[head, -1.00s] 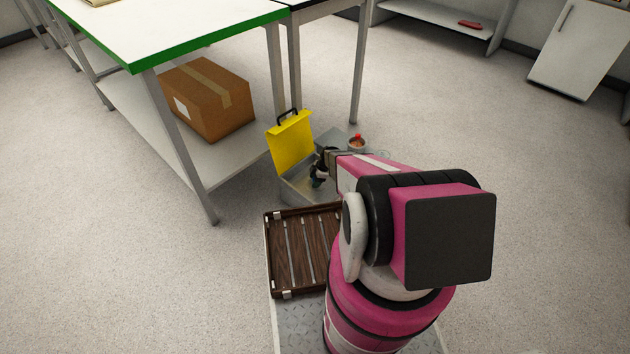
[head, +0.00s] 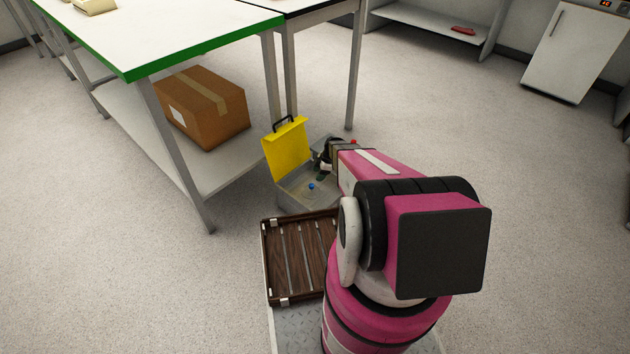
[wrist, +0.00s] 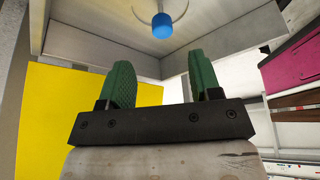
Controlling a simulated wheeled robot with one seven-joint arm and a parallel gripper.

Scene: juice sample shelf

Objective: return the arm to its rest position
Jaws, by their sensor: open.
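My gripper (wrist: 160,78) is open and empty, its two green fingers apart in the wrist view. In the head view my gripper (head: 321,170) is above the grey box (head: 277,197) with the raised yellow lid (head: 287,149), partly hidden by my forearm. A small blue-capped item (head: 311,186) is inside that box, clear of the fingers. The wrist view shows its blue cap (wrist: 162,25) over a clear round base, beyond the fingertips. My arm is stretched forward over my base.
A wooden slatted tray (head: 300,258) is on my base in front of the grey box. A red-topped item (head: 354,142) shows behind my arm. The green-edged table (head: 200,48) stands at left, with a cardboard box (head: 204,105) on its lower shelf. Open floor lies at right.

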